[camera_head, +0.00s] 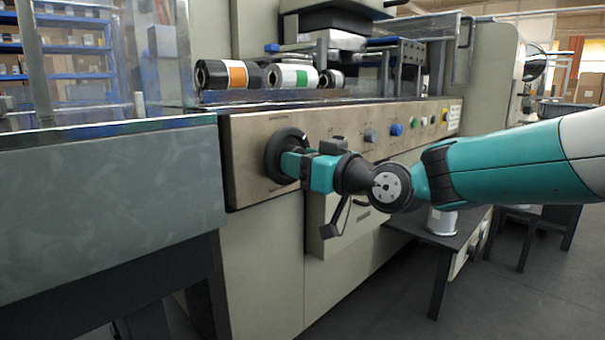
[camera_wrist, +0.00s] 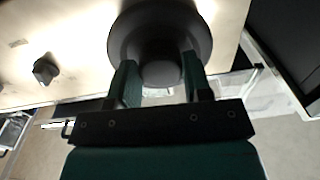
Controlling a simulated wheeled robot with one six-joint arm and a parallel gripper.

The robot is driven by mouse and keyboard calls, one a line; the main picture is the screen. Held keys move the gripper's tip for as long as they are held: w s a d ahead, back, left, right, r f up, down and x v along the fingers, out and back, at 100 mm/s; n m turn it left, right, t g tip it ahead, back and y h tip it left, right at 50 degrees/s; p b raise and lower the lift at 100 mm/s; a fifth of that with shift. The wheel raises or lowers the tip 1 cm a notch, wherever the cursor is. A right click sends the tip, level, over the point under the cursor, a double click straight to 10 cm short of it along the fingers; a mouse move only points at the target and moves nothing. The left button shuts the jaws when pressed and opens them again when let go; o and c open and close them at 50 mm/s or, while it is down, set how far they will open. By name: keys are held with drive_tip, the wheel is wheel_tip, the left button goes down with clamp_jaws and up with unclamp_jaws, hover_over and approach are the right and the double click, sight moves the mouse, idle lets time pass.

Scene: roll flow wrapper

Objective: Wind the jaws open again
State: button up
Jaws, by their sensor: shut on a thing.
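A round black handwheel (camera_head: 275,157) sits at the left end of the machine's beige front panel. It fills the top middle of the wrist view (camera_wrist: 118,40), with a dark hub (camera_wrist: 161,72) at its centre. My gripper (camera_head: 287,163) reaches it from the right in the head view. In the wrist view my gripper (camera_wrist: 161,78) has one teal finger on each side of the hub, shut on it. The jaws that the wheel moves cannot be made out.
The panel (camera_head: 345,128) carries a grey knob (camera_head: 370,135), a blue knob (camera_head: 396,129) and small buttons to the right. Rolls with orange (camera_head: 237,76) and green (camera_head: 302,77) bands lie above. A grey conveyor side (camera_head: 110,185) stands left. A dark table (camera_head: 440,232) stands under my arm.

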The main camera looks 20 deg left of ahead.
drive_tip(key=shift+w+n+b, duration=0.1)
drive_tip(key=shift+n+b, duration=2.65)
drive_tip(key=shift+n, duration=1.85)
drive_tip(key=o, duration=0.9)
drive_tip(key=shift+d, duration=0.15)
drive_tip(key=p+v, duration=0.1)
drive_tip(key=v, duration=0.4)
drive_tip(key=p+v, duration=0.1)
drive_tip(key=v, duration=0.5)
drive_tip(key=p+v, duration=0.1)
drive_tip(key=v, duration=0.5)
drive_tip(key=shift+d+r, duration=0.15)
drive_tip(key=shift+r, duration=0.2)
